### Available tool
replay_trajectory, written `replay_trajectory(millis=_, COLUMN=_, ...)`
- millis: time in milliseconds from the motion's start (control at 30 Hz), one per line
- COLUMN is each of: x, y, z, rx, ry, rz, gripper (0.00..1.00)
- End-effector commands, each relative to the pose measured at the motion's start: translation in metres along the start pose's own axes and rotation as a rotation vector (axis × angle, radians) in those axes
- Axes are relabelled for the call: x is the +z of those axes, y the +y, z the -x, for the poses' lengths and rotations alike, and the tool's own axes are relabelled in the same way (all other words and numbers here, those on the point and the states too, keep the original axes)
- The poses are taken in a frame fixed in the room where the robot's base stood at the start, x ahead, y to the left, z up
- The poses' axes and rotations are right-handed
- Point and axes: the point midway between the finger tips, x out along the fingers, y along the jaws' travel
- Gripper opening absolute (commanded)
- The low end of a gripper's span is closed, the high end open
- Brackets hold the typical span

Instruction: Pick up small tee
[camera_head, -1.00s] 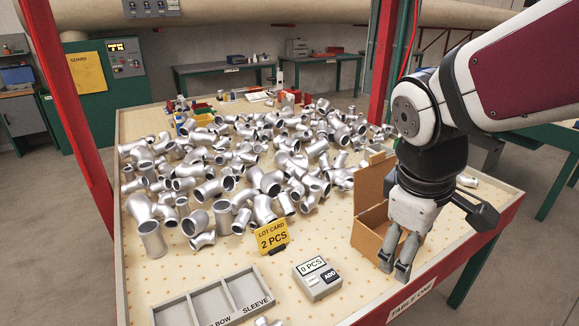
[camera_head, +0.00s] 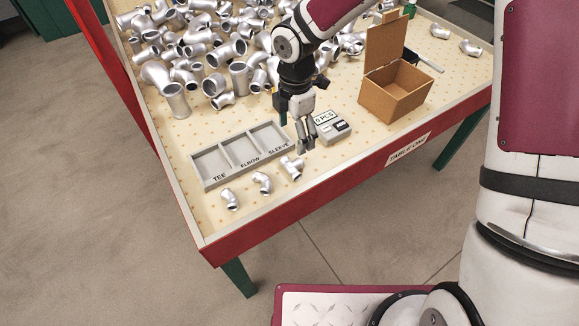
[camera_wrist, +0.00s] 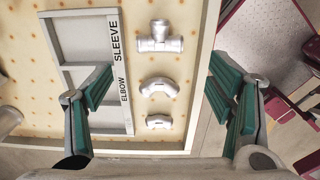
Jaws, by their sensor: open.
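The small tee (camera_head: 291,168) is a silvery T-shaped pipe fitting lying on the table in front of the tray's SLEEVE end. In the wrist view the tee (camera_wrist: 160,38) lies above the middle, with its stub pointing up. My gripper (camera_head: 306,146) is above the table between the tray and the counter box, close behind the tee. In the wrist view my gripper (camera_wrist: 162,72) has its green-padded fingers wide apart with nothing held. An elbow (camera_wrist: 159,87) lies below the tee there, and another small fitting (camera_wrist: 159,121) lies below that.
The grey three-part tray (camera_head: 200,165), marked TEE, ELBOW and SLEEVE, looks empty. A counter box (camera_head: 333,130) stands right of my gripper. An open cardboard box (camera_head: 395,97) stands farther right. Many large fittings (camera_head: 175,100) crowd the back. The table's red front edge (camera_head: 330,205) is near.

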Motion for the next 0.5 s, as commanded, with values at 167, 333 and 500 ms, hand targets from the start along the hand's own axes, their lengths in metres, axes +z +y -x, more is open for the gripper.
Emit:
replay_trajectory(millis=167, x=-0.001, y=-0.001, z=-0.032, rx=-0.006, ry=0.002, rz=0.002, gripper=0.75)
replay_trajectory(millis=333, x=-0.001, y=-0.001, z=-0.062, rx=-0.004, ry=0.001, rz=0.0, gripper=0.75)
replay_trajectory(millis=500, x=-0.001, y=-0.001, z=-0.078, rx=-0.003, ry=0.0, rz=-0.001, gripper=0.75)
